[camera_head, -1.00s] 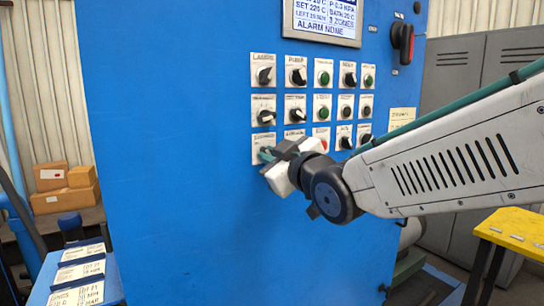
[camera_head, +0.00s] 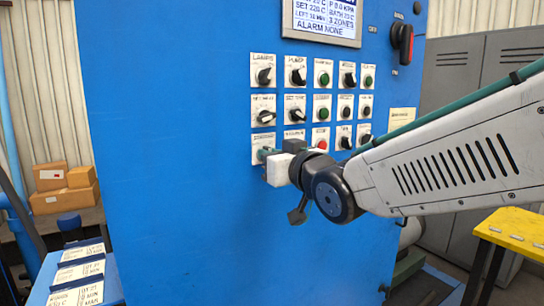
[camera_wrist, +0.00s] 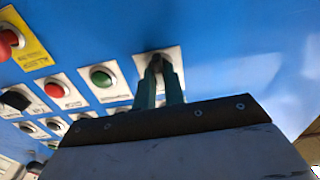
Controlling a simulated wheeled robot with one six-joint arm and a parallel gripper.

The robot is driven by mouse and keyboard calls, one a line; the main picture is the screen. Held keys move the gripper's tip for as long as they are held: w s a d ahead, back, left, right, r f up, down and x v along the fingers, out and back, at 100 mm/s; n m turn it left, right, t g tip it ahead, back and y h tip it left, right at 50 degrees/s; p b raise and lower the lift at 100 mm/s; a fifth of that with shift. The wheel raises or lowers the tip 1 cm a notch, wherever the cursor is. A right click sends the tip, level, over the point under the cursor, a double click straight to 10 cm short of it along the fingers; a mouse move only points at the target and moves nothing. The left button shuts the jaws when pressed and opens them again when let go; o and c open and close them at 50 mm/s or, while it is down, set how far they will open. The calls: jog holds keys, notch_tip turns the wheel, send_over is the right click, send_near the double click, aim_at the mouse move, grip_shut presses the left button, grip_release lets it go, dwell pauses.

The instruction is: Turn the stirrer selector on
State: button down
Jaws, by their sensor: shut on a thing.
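The control panel (camera_head: 225,190) is a blue cabinet face with rows of white-plated knobs and buttons. My gripper (camera_head: 264,153) is at the bottom-left plate (camera_head: 257,140) of this grid, whose label is too small to read for certain. Its green fingers (camera_wrist: 160,82) are shut on the selector knob (camera_wrist: 157,58) on that plate in the wrist view. The fingers hide most of the knob, so its pointer position cannot be told. The gripper body also covers part of the plates beside it.
Other knobs sit close above, including a black selector (camera_head: 265,117), and a red button (camera_head: 320,143) is to the right. A display (camera_head: 322,20) and a red-black switch (camera_head: 402,42) are higher up. A yellow table (camera_head: 515,232) stands at right.

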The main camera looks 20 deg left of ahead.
jog(key=m, duration=0.5)
jog(key=shift+w+m, duration=0.1)
jog(key=shift+m, duration=0.3)
dwell(0.4)
jog(key=c, duration=1.5)
grip_release()
jog(key=shift+d, duration=0.15)
jog(key=v, duration=0.7)
jog(key=shift+s+d+f, duration=0.1)
jog(key=shift+s+d, duration=0.1)
jog(key=shift+s, duration=0.15)
